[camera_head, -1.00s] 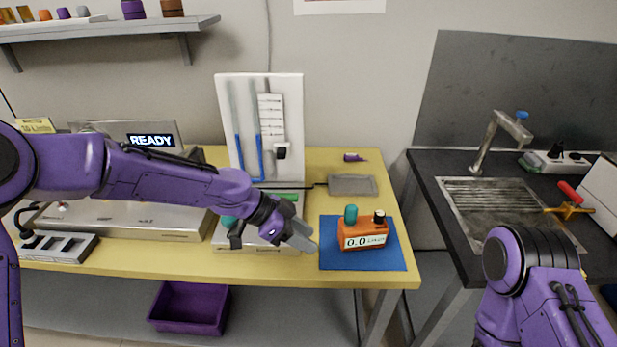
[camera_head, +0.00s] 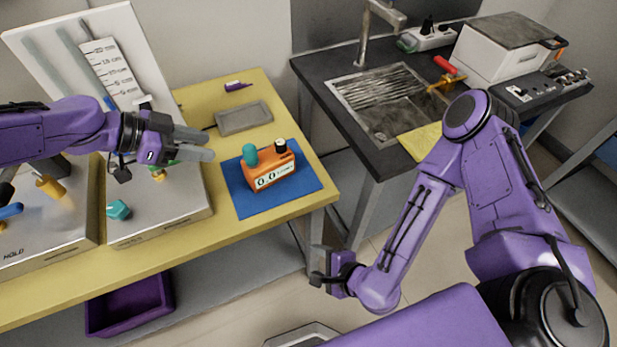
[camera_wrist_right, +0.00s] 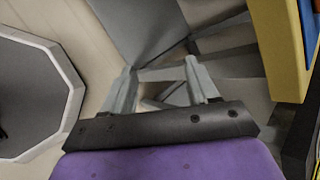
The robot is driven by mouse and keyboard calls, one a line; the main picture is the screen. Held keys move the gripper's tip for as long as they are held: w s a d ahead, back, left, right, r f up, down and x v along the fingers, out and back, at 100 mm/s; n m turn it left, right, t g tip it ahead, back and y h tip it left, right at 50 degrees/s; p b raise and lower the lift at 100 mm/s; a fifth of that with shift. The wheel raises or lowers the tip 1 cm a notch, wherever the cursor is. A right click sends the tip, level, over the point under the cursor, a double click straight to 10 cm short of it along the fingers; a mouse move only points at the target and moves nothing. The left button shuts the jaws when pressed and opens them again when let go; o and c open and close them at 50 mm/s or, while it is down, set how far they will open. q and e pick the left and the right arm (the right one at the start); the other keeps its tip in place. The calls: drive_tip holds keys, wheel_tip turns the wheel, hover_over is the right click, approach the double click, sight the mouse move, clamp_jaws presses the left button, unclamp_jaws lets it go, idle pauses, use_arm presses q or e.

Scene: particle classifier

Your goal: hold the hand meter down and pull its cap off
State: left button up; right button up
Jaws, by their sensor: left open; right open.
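The orange hand meter (camera_head: 268,172) stands on a blue mat (camera_head: 300,190) near the right end of the yellow table in the head view. It has a teal cap (camera_head: 250,154) on its top left, a black knob (camera_head: 280,146) on its top right, and a display reading 0.0. My left gripper (camera_head: 205,146) is open and empty, to the left of the meter and apart from it. My right gripper (camera_head: 318,262) hangs in front of the table, below the meter's level. In the right wrist view its fingers (camera_wrist_right: 160,88) are spread with nothing between them.
A grey tray (camera_head: 243,118) and a small purple item (camera_head: 237,86) lie behind the meter. A slanted white board (camera_head: 95,62) and metal box stand left. A dark sink counter (camera_head: 375,148) stands right across a gap. A purple bin (camera_head: 130,305) sits below.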

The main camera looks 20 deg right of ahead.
drive_tip(key=w+r+m+t, duration=0.1)
drive_tip(key=w+r+m, duration=0.1)
drive_tip(key=r, duration=0.1)
drive_tip(key=w+r+m+t, duration=0.2)
drive_tip(key=r, duration=0.1)
drive_tip(key=w+a+r+m+t+y, duration=0.1)
drive_tip(key=w+r+m, duration=0.2)
drive_tip(key=shift+r+t, duration=0.1)
drive_tip(key=shift+t, duration=0.3)
drive_tip(key=m+t, duration=0.4)
drive_tip(key=m, duration=0.3)
approach(283, 148)
drive_tip(key=shift+h, duration=0.4)
drive_tip(key=x, duration=0.9)
drive_tip(key=shift+a+r, duration=0.1)
drive_tip(key=shift+a, duration=0.05)
drive_tip(key=shift+c, duration=0.2)
clamp_jaws()
drive_tip(key=shift+n, duration=0.3)
